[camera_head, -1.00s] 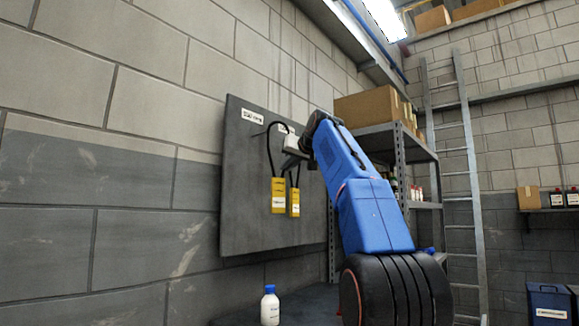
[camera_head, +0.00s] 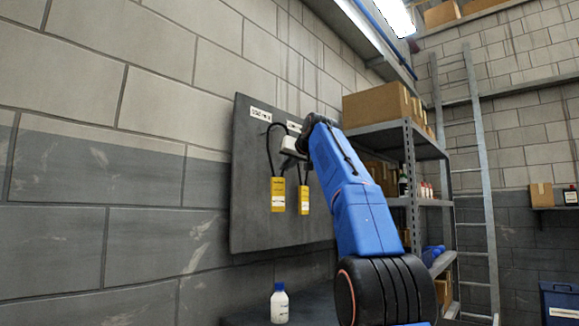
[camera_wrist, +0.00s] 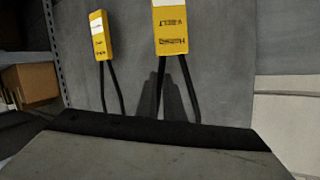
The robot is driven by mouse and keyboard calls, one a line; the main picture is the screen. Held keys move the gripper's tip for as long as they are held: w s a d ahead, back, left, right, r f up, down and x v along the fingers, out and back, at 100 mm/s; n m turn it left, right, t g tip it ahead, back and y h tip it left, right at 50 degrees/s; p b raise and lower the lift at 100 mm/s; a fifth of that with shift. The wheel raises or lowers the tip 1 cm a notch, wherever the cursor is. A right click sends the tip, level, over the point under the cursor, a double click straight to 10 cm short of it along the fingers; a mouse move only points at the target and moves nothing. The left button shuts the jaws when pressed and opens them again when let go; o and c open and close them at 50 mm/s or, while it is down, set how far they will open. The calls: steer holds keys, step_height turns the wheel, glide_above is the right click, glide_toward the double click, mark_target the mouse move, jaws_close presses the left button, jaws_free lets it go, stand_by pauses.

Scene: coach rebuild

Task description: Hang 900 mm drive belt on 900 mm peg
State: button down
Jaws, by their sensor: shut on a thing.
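A grey board (camera_head: 252,205) on the wall carries small white labels (camera_head: 261,114), too small to read. My gripper (camera_head: 286,150) is in front of the board's upper part, shut on a black belt (camera_head: 269,145) with a yellow tag (camera_head: 278,194). This belt hangs below the left label, apparently just off the board. In the wrist view its tag (camera_wrist: 171,28) is the nearer, larger one, with upside-down print. A second belt with a yellow tag (camera_head: 304,200) hangs to its right; it also shows in the wrist view (camera_wrist: 101,35). I cannot read the lengths.
A metal shelf rack (camera_head: 410,170) with cardboard boxes (camera_head: 377,106) stands right of the board. A ladder (camera_head: 479,180) leans behind it. A white bottle (camera_head: 279,303) with a blue cap stands below the board on a dark surface.

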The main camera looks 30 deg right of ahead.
steer(key=shift+w+a+f, duration=0.1)
steer(key=shift+w+a, duration=0.25)
steer(key=shift+w, duration=0.55)
steer(key=shift+w+a, duration=0.3)
steer(key=shift+w, duration=0.6)
steer(key=shift+w+a+f, duration=0.2)
steer(key=shift+w+f, duration=0.15)
steer(key=shift+w, duration=0.15)
steer(key=shift+f, duration=0.1)
steer(key=c, duration=1.8)
jaws_free()
steer(key=shift+s, duration=0.1)
steer(key=v, duration=1.7)
